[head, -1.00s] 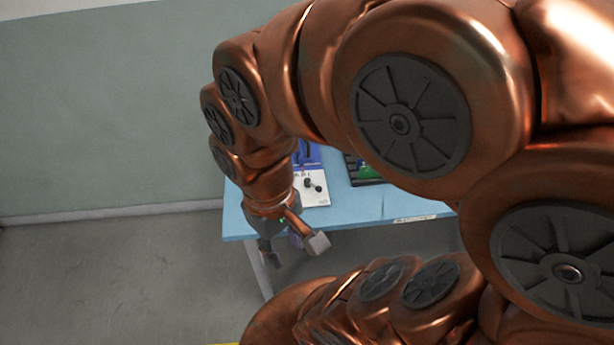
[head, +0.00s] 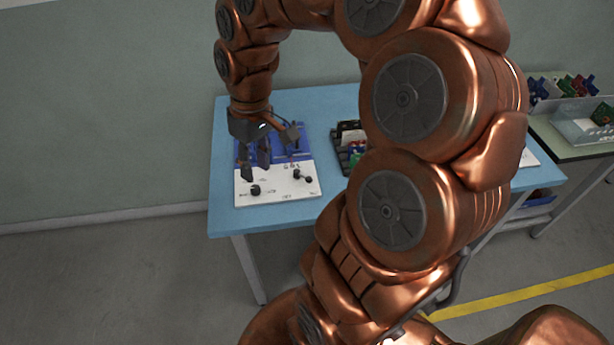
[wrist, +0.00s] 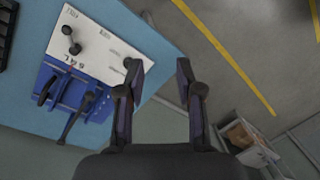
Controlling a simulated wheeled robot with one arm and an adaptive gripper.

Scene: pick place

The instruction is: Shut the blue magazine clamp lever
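A white and blue board (head: 285,190) lies on the table. In the wrist view, its blue part (wrist: 62,72) bears two dark lever-like handles, a short one (wrist: 46,90) and a longer one (wrist: 75,118). I cannot tell which belongs to the magazine clamp. My gripper (head: 266,158) is over the left of the board in the head view and hides some of the blue part. In the wrist view, my gripper (wrist: 158,66) has its fingers wide apart with nothing between them, to the right of the handles.
The board's white part has black knobs, one pair (head: 302,176) and another (head: 255,190). A black rack (head: 350,150) with coloured parts stands right of the board on the blue table (head: 225,215). A second table (head: 560,148) with bins is farther right.

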